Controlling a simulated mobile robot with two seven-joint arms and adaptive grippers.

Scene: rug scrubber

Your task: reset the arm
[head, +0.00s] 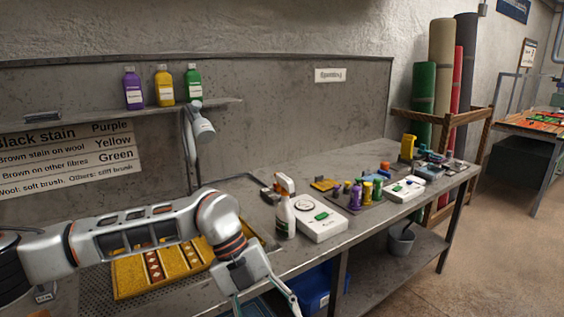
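My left arm (130,232) comes in from the left and reaches across the front of the bench, over a yellow patterned rug (128,277). Its elbow bends down near the bench's front edge. My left gripper (264,309) points down at the bottom edge of the head view. Its fingers stand apart with nothing seen between them; the tips are cut off by the frame. The arm hides part of the rug. My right gripper is not in view.
A white spray bottle (285,212) and a white device (318,220) stand right of the arm. Several small coloured bottles and tools are farther right. Purple (132,88), yellow (163,86) and green (193,83) bottles stand on the shelf (222,103). A blue crate (312,290) is below.

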